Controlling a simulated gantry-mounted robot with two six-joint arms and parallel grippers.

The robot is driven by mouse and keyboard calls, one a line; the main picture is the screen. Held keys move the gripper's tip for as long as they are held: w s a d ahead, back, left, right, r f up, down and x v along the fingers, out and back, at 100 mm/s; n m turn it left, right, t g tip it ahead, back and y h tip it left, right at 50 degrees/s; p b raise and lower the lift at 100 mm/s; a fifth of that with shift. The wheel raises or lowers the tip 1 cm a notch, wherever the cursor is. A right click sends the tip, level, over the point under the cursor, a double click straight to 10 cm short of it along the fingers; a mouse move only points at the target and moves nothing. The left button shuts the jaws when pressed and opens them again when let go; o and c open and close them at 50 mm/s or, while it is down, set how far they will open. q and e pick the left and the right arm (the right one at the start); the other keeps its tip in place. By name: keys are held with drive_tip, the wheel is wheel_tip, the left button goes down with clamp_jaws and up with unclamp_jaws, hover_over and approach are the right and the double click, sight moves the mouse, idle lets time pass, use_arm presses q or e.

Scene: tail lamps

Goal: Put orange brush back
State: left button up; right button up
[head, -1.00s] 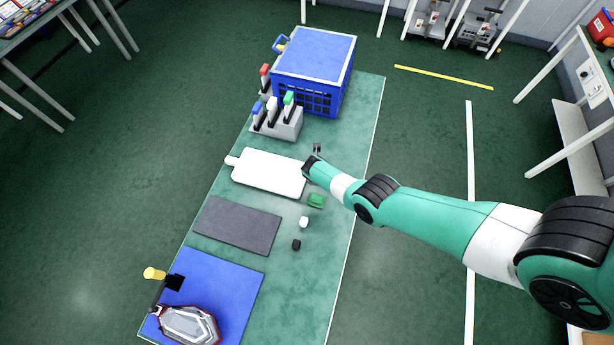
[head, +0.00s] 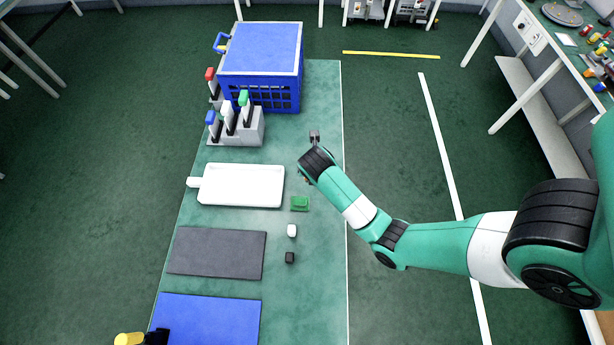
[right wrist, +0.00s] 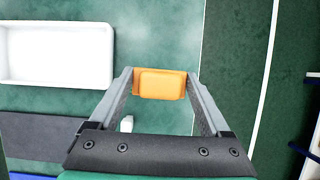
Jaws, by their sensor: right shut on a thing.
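My right gripper (right wrist: 160,85) is shut on the orange brush (right wrist: 160,84), seen end-on between the fingertips in the right wrist view. In the head view my right wrist hides most of this gripper (head: 307,179) and the brush. They are above the green table, right of the white tray (head: 240,185) and near the green block (head: 300,203). A grey holder (head: 252,130) stands farther back, with blue (head: 210,118), white (head: 226,108) and green (head: 244,98) handled brushes upright; a red-handled one (head: 210,74) is behind. My left gripper is not in view.
A blue crate (head: 262,50) stands behind the holder. A white block (head: 292,230) and a black block (head: 290,257) lie near a grey mat (head: 215,252). A blue mat (head: 215,315) and a yellow-ended tool (head: 128,339) are at the front. The right table strip is mostly clear.

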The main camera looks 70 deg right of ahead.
wheel_tip(320, 180, down, 4)
drive_tip(key=s+a, duration=0.1)
drive_tip(key=s, duration=0.1)
drive_tip(key=w+d+f+b, duration=0.4)
drive_tip(key=w, duration=0.1)
drive_tip(key=w+d+f+b, duration=0.5)
drive_tip(key=shift+d, duration=0.1)
drive_tip(key=shift+w+d, duration=0.1)
drive_tip(key=shift+w, duration=0.05)
wheel_tip(320, 180, down, 4)
drive_tip(key=b, duration=0.3)
drive_tip(key=shift+w+d+r, duration=0.1)
drive_tip(key=shift+r, duration=0.05)
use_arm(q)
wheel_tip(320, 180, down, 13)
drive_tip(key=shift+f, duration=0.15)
use_arm(e)
drive_tip(key=shift+r, duration=0.1)
